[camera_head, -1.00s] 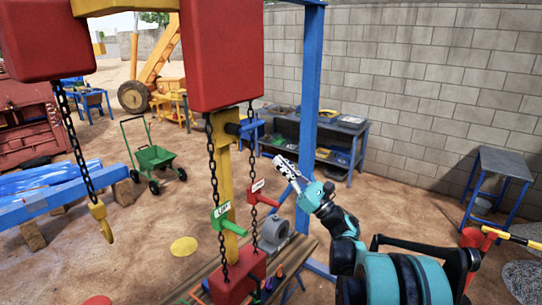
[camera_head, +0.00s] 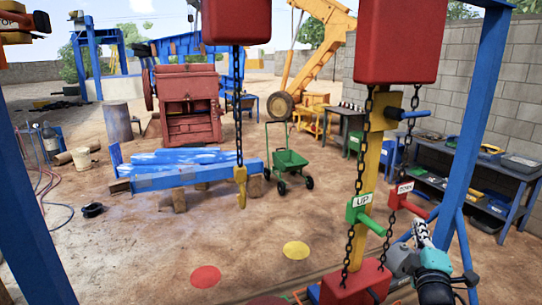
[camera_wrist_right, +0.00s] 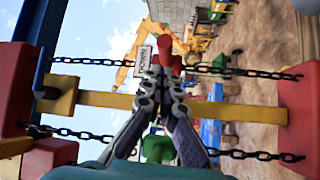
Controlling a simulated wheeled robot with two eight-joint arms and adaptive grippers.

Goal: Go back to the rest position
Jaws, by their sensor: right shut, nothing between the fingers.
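My right gripper (camera_head: 421,230) shows at the lower right of the head view, close to the red lever (camera_head: 413,207). In the right wrist view my right gripper (camera_wrist_right: 160,62) has its fingers together, with nothing between them. The red lever (camera_wrist_right: 165,45) shows just beyond the fingertips there; I cannot tell whether they touch. The green lever (camera_head: 368,217), labelled UP, is to the left of my gripper in the head view. My left gripper is not in view.
A yellow post (camera_head: 383,155) and chains stand beside my right arm, with a red block (camera_head: 397,42) above and another red block (camera_head: 352,287) below. A blue post (camera_head: 478,130) is just right.

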